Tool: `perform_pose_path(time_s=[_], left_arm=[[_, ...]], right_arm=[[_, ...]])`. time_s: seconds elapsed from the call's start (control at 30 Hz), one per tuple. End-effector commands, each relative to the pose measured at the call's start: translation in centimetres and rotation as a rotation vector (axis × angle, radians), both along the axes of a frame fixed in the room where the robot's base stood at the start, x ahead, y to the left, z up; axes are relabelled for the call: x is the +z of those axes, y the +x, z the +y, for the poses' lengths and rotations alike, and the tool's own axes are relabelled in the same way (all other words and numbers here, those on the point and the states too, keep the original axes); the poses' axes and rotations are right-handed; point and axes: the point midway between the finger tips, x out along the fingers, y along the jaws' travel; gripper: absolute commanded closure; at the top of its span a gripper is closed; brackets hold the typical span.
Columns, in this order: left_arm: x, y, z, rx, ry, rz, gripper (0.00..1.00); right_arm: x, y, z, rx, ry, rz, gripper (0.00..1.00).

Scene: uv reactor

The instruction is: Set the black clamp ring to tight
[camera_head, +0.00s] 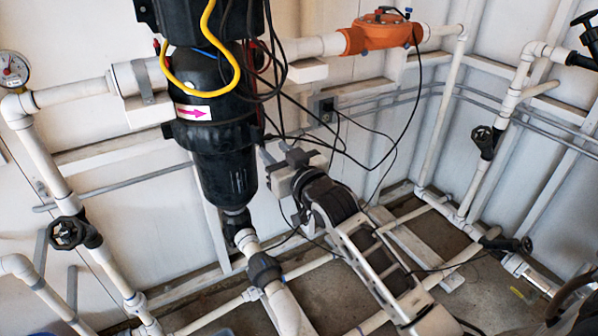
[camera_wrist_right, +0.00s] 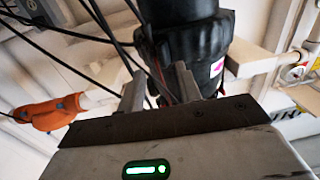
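The black reactor housing (camera_head: 223,175) hangs upright at left centre in the head view. The black clamp ring (camera_head: 212,133) appears as the wider band around it, below the pink arrow label. In the right wrist view the band (camera_wrist_right: 190,45) is just beyond the fingers. My right gripper (camera_head: 268,153) is just right of the housing, pointing towards it. Its two fingers (camera_wrist_right: 160,88) stand apart, with cables and dark housing showing behind the gap. I cannot tell whether they touch the ring. The ring's far side is hidden. My left gripper is not in view.
Loose black cables (camera_head: 330,150) hang around my right gripper, and a yellow cable (camera_head: 200,90) loops over the housing. White pipes (camera_head: 75,93) run along the walls. An orange fitting (camera_head: 380,33) sits at upper right. A black valve handle (camera_head: 68,233) is at lower left.

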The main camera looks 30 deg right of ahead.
Motion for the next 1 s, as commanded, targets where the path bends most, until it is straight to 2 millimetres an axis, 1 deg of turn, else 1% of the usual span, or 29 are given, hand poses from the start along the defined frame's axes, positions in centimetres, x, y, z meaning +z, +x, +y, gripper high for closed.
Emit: perform_pose_path(time_s=[0.03, 0.2, 0.3, 0.4, 0.5, 0.6, 1.0], left_arm=[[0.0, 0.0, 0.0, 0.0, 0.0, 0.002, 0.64], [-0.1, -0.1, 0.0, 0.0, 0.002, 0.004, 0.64], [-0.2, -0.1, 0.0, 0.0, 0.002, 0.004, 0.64], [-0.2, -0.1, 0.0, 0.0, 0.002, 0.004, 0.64], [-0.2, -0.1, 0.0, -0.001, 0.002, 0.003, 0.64], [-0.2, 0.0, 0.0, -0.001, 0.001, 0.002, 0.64], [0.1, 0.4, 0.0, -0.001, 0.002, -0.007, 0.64]], right_arm=[[-0.1, -1.4, -0.1, 0.0, -0.001, 0.003, 0.65], [-0.2, -5.3, -0.4, 0.0, -0.001, 0.004, 0.65], [-0.1, -7.1, -0.6, 0.0, -0.002, 0.004, 0.65], [-0.2, -8.4, -0.7, 0.0, -0.002, 0.004, 0.65], [-0.1, -9.1, -0.8, -0.001, -0.002, 0.003, 0.65], [-0.1, -9.4, -0.8, -0.001, -0.002, 0.003, 0.65], [-0.1, -9.4, -0.8, -0.001, -0.002, 0.003, 0.65]])
